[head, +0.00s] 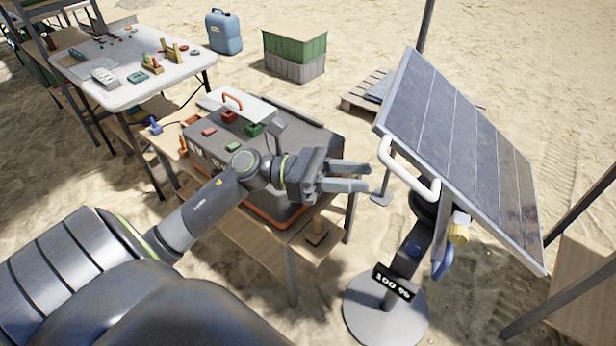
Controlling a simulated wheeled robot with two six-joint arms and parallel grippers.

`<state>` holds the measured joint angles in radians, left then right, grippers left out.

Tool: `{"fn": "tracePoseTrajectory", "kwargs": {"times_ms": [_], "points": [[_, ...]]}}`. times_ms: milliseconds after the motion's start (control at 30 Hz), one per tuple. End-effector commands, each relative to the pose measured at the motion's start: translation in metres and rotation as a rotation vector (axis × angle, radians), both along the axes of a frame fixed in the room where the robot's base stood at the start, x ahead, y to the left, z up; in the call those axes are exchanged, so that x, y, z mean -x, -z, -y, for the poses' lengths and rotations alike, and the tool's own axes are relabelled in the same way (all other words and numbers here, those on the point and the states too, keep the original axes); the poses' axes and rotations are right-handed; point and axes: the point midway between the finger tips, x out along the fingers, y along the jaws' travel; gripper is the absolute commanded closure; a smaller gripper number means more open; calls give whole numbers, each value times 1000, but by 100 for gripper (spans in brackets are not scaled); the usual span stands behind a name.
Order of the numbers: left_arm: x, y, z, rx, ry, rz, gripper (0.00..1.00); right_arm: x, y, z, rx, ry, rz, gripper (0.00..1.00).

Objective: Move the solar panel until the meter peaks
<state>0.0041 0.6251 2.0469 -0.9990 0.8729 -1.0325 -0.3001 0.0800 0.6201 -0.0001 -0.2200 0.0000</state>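The solar panel (455,150) stands tilted on a pole with a round grey base (385,318) at the right. A white handle (408,170) is fixed to its left edge. The meter (393,283) on the pole is a small black display reading "100 %". My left gripper (368,178) is to the left of the white handle, with its two fingers apart and nothing between them. It points toward the handle and appears apart from it. My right gripper is not in view.
A grey case (240,185) with small coloured blocks sits on a wooden table (250,243) beneath my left arm. A white table (110,55) with small items stands behind. A blue jerrycan (223,32), a green-grey crate (295,52) and a pallet (362,104) rest on the sand.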

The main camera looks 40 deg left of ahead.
Motion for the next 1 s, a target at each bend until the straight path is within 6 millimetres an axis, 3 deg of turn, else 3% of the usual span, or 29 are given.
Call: {"fn": "tracePoseTrajectory", "kwargs": {"times_ms": [500,1000], "points": [[25,12,-60,-4,0,-5,64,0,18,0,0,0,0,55],[30,12,-72,0,-1,0,64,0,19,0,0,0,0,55]]}}
